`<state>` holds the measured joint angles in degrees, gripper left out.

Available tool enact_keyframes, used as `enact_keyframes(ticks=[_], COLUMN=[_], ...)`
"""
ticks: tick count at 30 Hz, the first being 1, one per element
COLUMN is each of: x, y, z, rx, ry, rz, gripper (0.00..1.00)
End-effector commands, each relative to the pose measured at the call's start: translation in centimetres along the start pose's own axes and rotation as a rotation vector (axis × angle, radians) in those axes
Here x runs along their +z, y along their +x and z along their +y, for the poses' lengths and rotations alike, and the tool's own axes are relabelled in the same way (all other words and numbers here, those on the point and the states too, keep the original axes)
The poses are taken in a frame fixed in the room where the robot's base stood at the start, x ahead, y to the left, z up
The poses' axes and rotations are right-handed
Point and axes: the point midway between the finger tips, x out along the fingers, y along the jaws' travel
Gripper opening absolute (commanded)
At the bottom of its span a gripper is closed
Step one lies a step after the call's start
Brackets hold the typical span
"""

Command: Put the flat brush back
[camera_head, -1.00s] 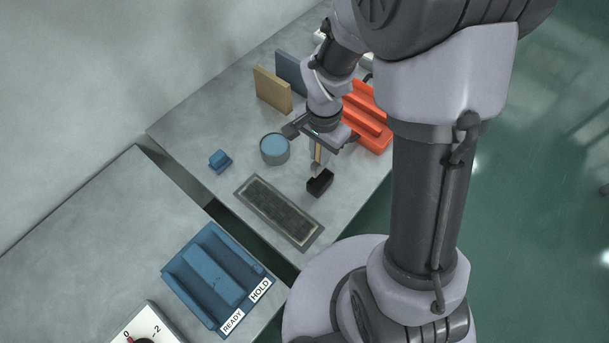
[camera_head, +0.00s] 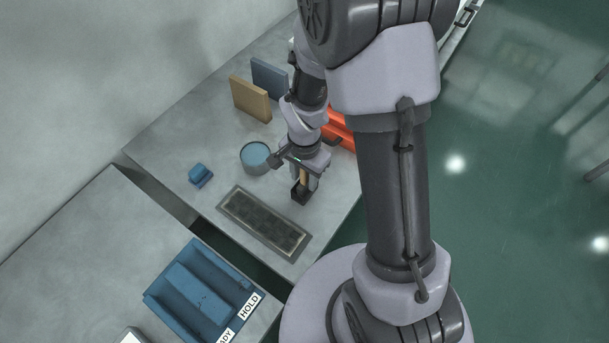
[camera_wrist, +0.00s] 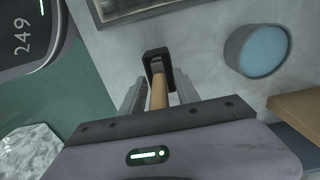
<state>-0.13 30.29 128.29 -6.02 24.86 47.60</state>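The flat brush stands upright with its tan handle (camera_head: 303,177) in view. Its lower end is in the small black holder (camera_head: 300,196) on the far table. In the wrist view the handle (camera_wrist: 158,93) runs into the black holder (camera_wrist: 154,58). My gripper (camera_head: 304,184) is low over the holder, pointing down. In the wrist view my gripper's fingers (camera_wrist: 159,88) stand on either side of the handle, with a narrow gap showing, so it looks open around the brush. The bristles are hidden inside the holder.
A dark framed panel (camera_head: 264,221) lies just in front of the holder. A round blue-topped tub (camera_head: 255,158) and a small blue block (camera_head: 200,175) are to the left. Tan (camera_head: 250,99) and blue-grey boards stand behind. An orange rack (camera_head: 342,132) is partly hidden by my arm.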

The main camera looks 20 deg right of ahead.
Motion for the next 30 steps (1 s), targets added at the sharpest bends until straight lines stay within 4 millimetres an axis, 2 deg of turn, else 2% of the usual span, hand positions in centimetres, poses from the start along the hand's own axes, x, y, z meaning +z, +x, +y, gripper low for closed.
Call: enact_keyframes(ticks=[5,8,15,18,24,26,30], x=[0.0,0.0,-0.1,0.0,0.1,0.3,2.8], y=[-0.1,-1.3,-8.2,-10.5,-13.1,-15.1,-23.1], z=[0.0,-0.1,-0.1,0.0,0.0,0.1,1.9], rx=[0.000,-0.002,-0.003,-0.002,-0.012,-0.044,-0.187], ry=[0.000,0.000,0.001,-0.001,-0.008,-0.037,-0.185], rz=[0.000,0.001,0.002,0.002,0.006,0.021,0.095], gripper=[0.38,0.38,0.38,0.38,0.38,0.38,0.38])
